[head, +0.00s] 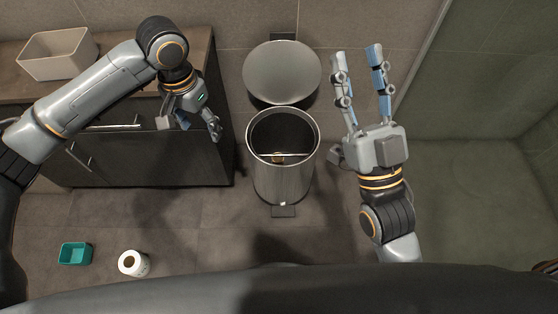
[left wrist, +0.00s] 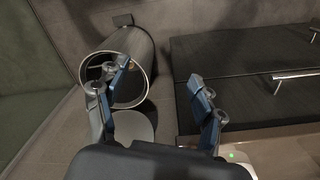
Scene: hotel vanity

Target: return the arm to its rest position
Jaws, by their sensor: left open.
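My left arm (head: 95,90) reaches in from the left over the vanity. Its gripper (head: 213,125) hangs at the cabinet's right end, left of the bin, and looks empty. In the left wrist view its two fingers (left wrist: 158,75) are spread with nothing between them. My right gripper (head: 356,55) stands to the right of the bin, fingers apart and pointing away from me, with nothing between them.
A metal bin (head: 284,182) stands open, its round lid (head: 282,72) raised behind it; a small item lies inside. A beige basket (head: 58,52) sits on the vanity (head: 120,165). A teal box (head: 75,254) and a paper roll (head: 133,264) are on the floor.

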